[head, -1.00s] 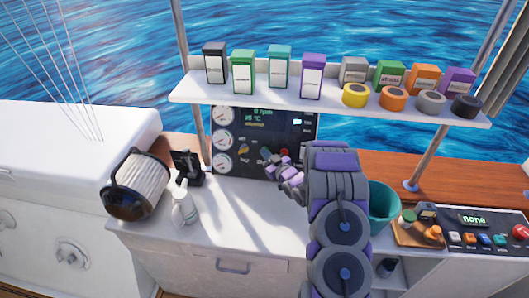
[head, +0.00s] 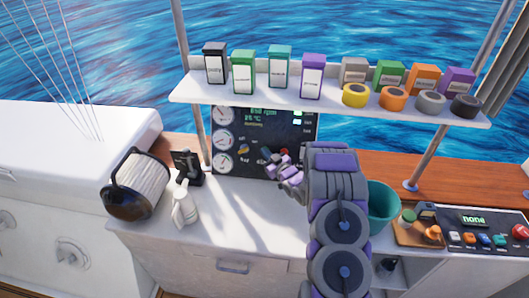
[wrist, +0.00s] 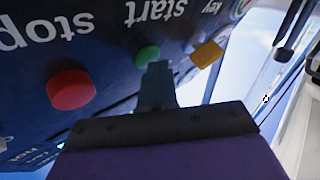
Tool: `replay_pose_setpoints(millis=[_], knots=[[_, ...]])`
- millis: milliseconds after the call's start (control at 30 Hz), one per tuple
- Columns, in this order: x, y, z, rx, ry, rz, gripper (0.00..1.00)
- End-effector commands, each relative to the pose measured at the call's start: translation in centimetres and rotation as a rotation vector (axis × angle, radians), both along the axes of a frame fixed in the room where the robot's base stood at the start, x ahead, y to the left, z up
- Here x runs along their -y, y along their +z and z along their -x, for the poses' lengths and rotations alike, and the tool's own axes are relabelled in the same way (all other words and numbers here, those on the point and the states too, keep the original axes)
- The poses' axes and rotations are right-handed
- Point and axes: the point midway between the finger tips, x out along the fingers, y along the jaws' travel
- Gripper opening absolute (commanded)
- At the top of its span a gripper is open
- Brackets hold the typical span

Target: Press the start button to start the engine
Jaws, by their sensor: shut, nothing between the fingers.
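The dark engine panel (head: 240,137) stands under the shelf in the head view, with round gauges on its left and a lit display (head: 263,114) that appears to read 850 rpm. In the wrist view the panel is upside down. The green start button (wrist: 148,55) sits between the red stop button (wrist: 71,89) and the yellow key switch (wrist: 207,53). My gripper (wrist: 156,75) is shut and empty, its tips at the lower edge of the green button. I cannot tell whether they touch it. In the head view my gripper (head: 282,165) is in front of the panel's lower part.
A shelf (head: 330,97) of boxes and tape rolls hangs above the panel. A ribbed filter (head: 140,182), a white spray bottle (head: 184,205) and a black device (head: 188,167) stand left on the counter. A teal bucket (head: 383,207) and a button console (head: 485,230) are at right.

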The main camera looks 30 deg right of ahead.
Motion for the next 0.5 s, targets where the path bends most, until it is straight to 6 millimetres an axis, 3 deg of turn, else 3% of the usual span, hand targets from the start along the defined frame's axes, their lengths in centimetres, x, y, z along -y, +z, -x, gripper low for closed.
replay_pose_setpoints(millis=[500], knots=[[-1.1,0.7,1.7,-0.003,-0.001,-0.001,0.0]])
